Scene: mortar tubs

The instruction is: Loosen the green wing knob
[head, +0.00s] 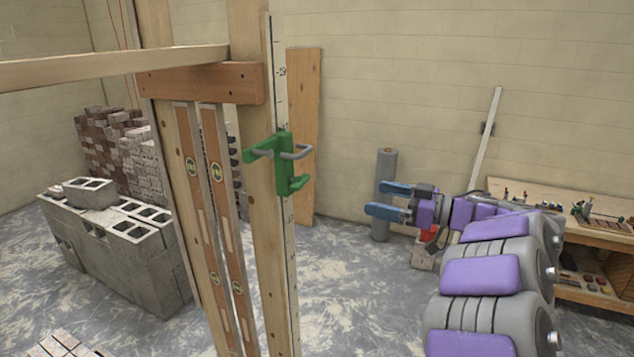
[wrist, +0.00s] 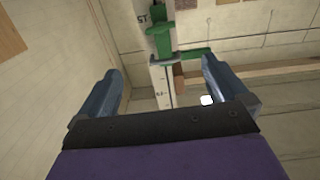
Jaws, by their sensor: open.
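A green clamp-like fitting (head: 283,172) sits on a white graduated strip (head: 292,240) along an upright wooden post. A green arm (head: 262,149) sticks out to its left, and a grey bent bar (head: 299,154) crosses it. I cannot tell for sure which part is the wing knob. My gripper (head: 374,199) is open and empty, to the right of the fitting and apart from it, its blue fingers pointing left. In the wrist view, the green fitting (wrist: 159,36) shows at the top, beyond and between the open fingers of my gripper (wrist: 160,68).
Wooden beams (head: 110,68) and two levels (head: 205,200) stand left of the post. Grey blocks (head: 120,255) and bricks lie further left. A workbench (head: 590,215) with tools is at right, and a grey roll (head: 386,165) stands by the wall. Open floor lies between post and bench.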

